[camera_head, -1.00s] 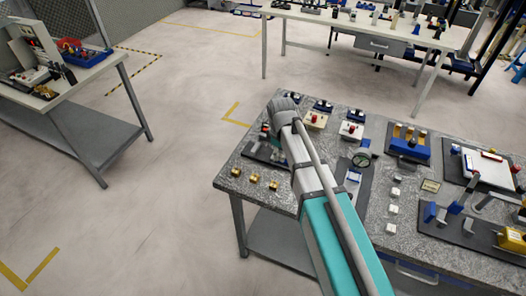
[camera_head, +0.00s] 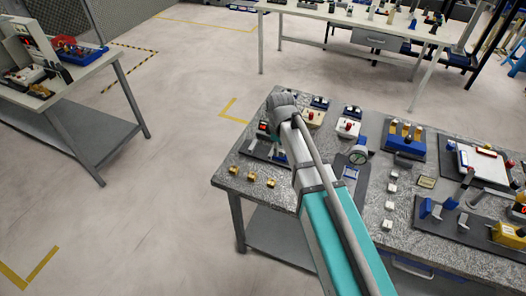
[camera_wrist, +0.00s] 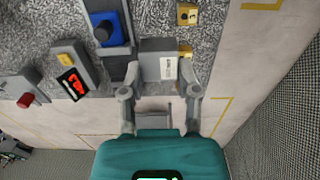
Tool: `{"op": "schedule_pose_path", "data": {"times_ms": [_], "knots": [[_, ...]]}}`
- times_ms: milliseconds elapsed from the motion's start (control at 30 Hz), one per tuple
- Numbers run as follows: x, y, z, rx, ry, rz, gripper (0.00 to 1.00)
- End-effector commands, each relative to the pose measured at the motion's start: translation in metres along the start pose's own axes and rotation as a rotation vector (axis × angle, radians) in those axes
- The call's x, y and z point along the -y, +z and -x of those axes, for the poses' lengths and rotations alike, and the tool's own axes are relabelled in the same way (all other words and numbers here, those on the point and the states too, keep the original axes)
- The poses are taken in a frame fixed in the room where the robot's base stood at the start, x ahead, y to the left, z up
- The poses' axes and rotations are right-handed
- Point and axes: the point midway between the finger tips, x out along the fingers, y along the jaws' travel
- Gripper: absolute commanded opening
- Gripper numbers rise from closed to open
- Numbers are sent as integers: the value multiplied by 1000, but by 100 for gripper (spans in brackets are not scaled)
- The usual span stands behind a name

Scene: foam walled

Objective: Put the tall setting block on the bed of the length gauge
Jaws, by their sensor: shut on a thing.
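My gripper (camera_wrist: 158,84) shows in the wrist view with its two grey fingers on either side of a grey block with a white label (camera_wrist: 160,68), which I take for the tall setting block. The fingers are shut on it. The length gauge seems to be the dark-based device beside it, with a blue part and dark knob (camera_wrist: 104,30) and a readout box with red digits (camera_wrist: 73,82). The block is just right of the gauge in this view; whether it touches the bed I cannot tell.
Several brass pieces (camera_head: 249,177) stand near the granite table's front left edge. A box with a red button (camera_wrist: 27,97) is left of the readout. A dial gauge (camera_head: 359,155) and several white blocks (camera_head: 391,187) stand right of my arm.

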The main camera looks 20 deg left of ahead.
Motion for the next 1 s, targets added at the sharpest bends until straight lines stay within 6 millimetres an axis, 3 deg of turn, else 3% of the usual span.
{"op": "schedule_pose_path", "data": {"times_ms": [333,833,1000], "knots": [[-10,-12,-8,0,0,0,0],[-63,-76,-46,0,0,2,0],[-68,-84,-64,0,0,1,0]]}}
